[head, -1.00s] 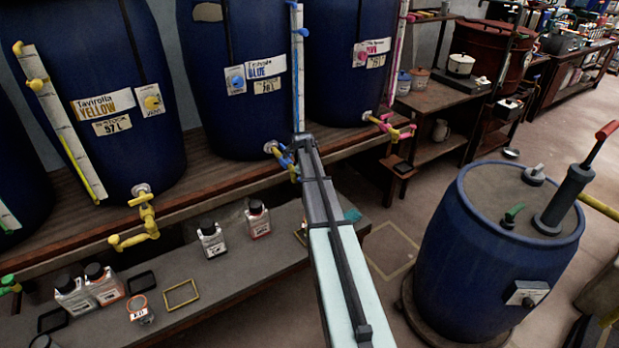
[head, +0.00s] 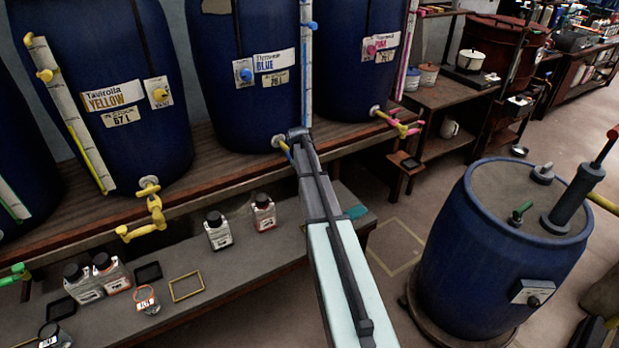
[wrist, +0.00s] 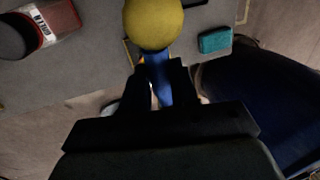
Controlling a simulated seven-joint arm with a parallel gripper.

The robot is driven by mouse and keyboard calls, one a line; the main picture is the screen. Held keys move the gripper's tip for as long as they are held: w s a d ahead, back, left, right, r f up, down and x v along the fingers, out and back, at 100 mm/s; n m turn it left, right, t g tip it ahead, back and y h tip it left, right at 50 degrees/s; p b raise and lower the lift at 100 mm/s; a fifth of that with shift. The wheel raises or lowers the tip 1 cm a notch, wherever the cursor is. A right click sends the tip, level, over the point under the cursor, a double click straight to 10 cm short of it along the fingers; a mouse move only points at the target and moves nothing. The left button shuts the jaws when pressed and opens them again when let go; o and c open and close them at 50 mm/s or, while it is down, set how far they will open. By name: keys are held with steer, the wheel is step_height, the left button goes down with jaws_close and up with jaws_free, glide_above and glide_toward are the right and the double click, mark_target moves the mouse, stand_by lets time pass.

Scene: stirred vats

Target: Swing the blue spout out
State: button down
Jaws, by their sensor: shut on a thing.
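The blue vat (head: 232,115) stands on the wooden shelf in the head view. At its foot, the yellow part of its tap (head: 284,147) shows at the left edge of my arm's end. Most of the blue spout is hidden there behind my arm. In the wrist view, the blue spout (wrist: 160,92) lies between the fingers of my gripper (wrist: 160,84), which is shut on it. A yellow rounded tap part (wrist: 153,22) is just beyond the fingertips.
The yellow spout (head: 156,212) hangs to the left and the pink tap (head: 398,124) sits to the right. Bottles (head: 218,231) stand on the lower bench (head: 225,270). A blue barrel (head: 470,250) with a pump stands at the right. Floor between bench and barrel is clear.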

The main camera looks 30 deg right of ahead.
steer(key=shift+a, duration=0.1)
steer(key=c, duration=0.9)
jaws_free()
steer(key=a+r, duration=0.1)
steer(key=r, duration=0.8)
steer(key=a+r, duration=0.1)
steer(key=r, duration=0.3)
steer(key=shift+a+r, duration=0.25)
steer(key=shift+a, duration=0.05)
